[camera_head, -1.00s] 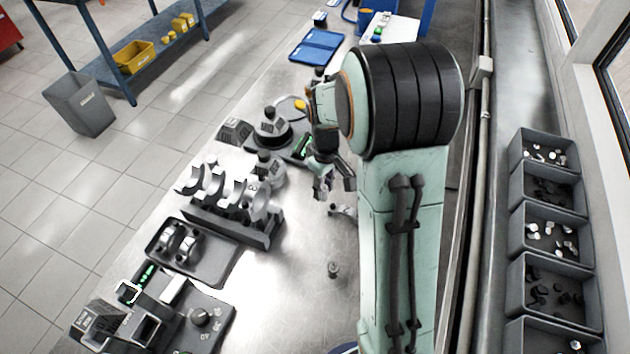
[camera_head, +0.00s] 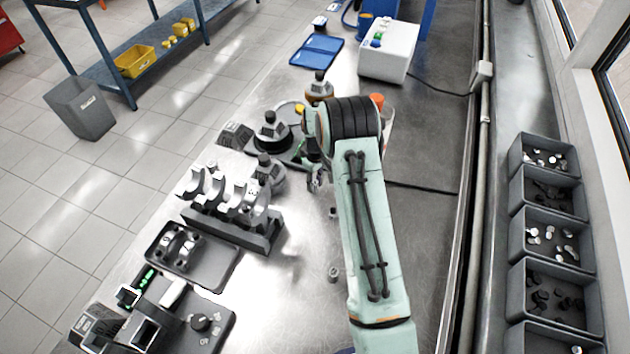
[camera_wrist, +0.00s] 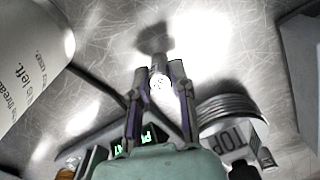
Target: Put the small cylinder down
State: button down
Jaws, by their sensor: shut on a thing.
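My gripper (camera_wrist: 158,85) is shut on a small grey metal cylinder (camera_wrist: 158,79), held between the fingertips in the wrist view. A dark shape lies just beyond it over the bare metal top; I cannot tell whether it is a shadow or part of the cylinder. In the head view my gripper (camera_head: 315,182) is small and partly covered by my arm, left of the arm and above the bench (camera_head: 290,315). Whether the held cylinder touches the bench is unclear.
A small grey part (camera_head: 333,273) stands on the bench nearer the camera. Bearing caps on a rack (camera_head: 235,232) and a grey tray (camera_head: 212,262) stand left. In the wrist view, a white printed container (camera_wrist: 25,60) is left and a round "TOP" part (camera_wrist: 232,118) right.

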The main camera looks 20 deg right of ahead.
jog(key=shift+f, duration=0.1)
jog(key=c, duration=1)
grip_release()
